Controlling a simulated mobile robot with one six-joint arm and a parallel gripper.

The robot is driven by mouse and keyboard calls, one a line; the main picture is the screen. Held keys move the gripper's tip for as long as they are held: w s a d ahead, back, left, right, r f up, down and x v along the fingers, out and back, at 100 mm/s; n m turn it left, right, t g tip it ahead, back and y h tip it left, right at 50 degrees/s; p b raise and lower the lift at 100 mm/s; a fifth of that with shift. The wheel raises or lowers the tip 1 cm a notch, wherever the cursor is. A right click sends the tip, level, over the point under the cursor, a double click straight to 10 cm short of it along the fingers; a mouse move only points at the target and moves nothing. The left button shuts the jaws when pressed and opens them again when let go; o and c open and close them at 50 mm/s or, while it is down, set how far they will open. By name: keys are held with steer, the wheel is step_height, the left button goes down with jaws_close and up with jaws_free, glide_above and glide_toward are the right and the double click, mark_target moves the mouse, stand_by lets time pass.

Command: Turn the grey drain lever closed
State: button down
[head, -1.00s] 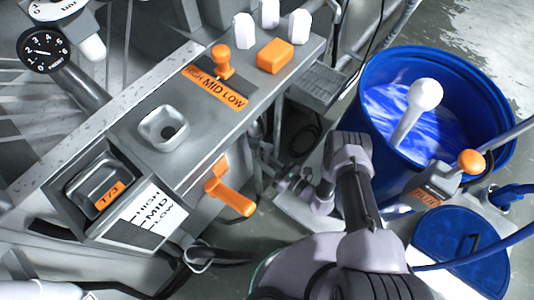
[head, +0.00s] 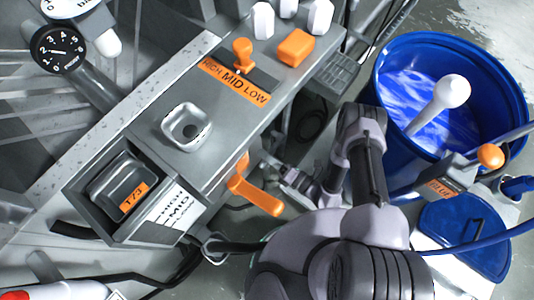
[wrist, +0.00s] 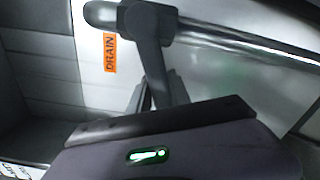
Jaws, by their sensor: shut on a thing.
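The grey drain lever (wrist: 165,65) hangs in the upper middle of the wrist view, with its round hub at the upper left end of a shiny pipe. An orange DRAIN label (wrist: 110,52) is on the pale panel just left of it. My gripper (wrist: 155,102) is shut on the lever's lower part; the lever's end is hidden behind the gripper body. The lever points down and slightly right in this view. In the head view my gripper end (head: 292,182) is low beside the machine, partly hidden, and the lever cannot be made out.
An orange crank handle (head: 258,195) sticks out of the machine's side close to my wrist. The grey machine top (head: 215,125) overhangs on the left. A blue drum (head: 390,130) with blue liquid and a blue lidded container (head: 465,235) stand right of my arm.

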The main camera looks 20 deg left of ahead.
steer(key=r+m, duration=0.2)
steer(key=m, duration=0.1)
steer(key=shift+s+a, duration=0.1)
steer(key=shift+s, duration=0.1)
steer(key=shift+r+m, duration=0.6)
steer(key=shift+m, duration=0.2)
steer(key=c, duration=1.2)
jaws_free()
steer(key=shift+s, duration=0.1)
